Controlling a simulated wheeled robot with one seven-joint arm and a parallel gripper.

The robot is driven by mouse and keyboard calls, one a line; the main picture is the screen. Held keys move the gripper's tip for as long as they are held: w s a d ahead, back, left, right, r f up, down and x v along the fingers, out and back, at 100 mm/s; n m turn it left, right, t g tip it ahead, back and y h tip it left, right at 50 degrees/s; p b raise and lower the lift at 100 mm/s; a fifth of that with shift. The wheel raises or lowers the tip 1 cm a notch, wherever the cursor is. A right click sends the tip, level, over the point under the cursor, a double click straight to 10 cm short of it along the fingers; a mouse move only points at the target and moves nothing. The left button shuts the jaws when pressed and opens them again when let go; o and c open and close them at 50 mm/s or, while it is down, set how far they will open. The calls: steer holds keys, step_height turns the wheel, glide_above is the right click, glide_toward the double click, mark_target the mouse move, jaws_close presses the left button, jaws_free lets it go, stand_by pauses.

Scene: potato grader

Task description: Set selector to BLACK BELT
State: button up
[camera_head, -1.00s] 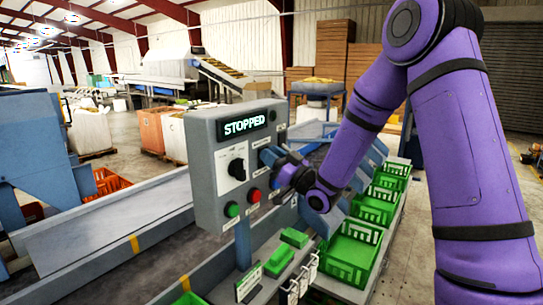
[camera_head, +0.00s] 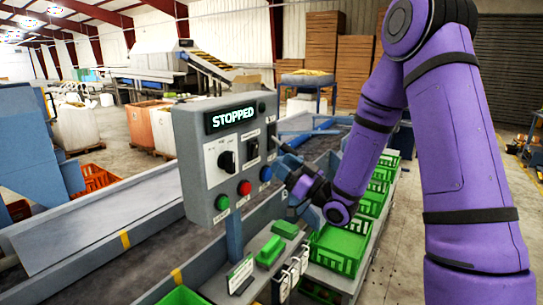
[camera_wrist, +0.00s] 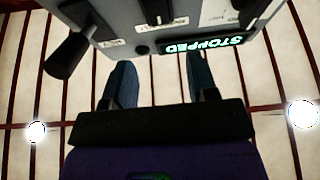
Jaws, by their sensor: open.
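The grey control panel (camera_head: 190,165) faces me, its display (camera_head: 232,116) reading STOPPED. A black selector knob (camera_head: 226,160) sits on a white plate at its left, and a second black knob (camera_head: 252,148) is at its right. Their small labels are not readable. My gripper (camera_head: 283,160) is just right of the panel face, apart from the knobs as far as I can tell. In the wrist view its two blue fingers (camera_wrist: 160,72) are spread and empty below the upside-down panel (camera_wrist: 120,20). A dark knob (camera_wrist: 68,55) juts out left of the fingers there.
Green (camera_head: 222,202), red (camera_head: 244,188) and blue (camera_head: 265,173) buttons line the panel's lower face. Below are green blocks (camera_head: 269,251) and green crates (camera_head: 338,248). A conveyor belt (camera_head: 110,205) runs behind the panel.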

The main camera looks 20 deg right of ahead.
steer(key=shift+v, duration=1.25)
steer(key=shift+a+r, duration=0.1)
steer(key=s+d+r+m+g+h, duration=0.25)
steer(key=s+r+g+h, duration=0.2)
steer(key=r+h, duration=0.6)
steer(key=s+a+m+g+h, duration=0.1)
steer(key=s+m+g+h, duration=0.2)
steer(key=s+g, duration=0.6)
steer(key=s+m, duration=0.1)
steer(key=s, duration=1.4)
steer(key=shift+s+a+m, duration=0.3)
steer(key=shift+s+m, duration=0.05)
steer(key=shift+f, duration=0.1)
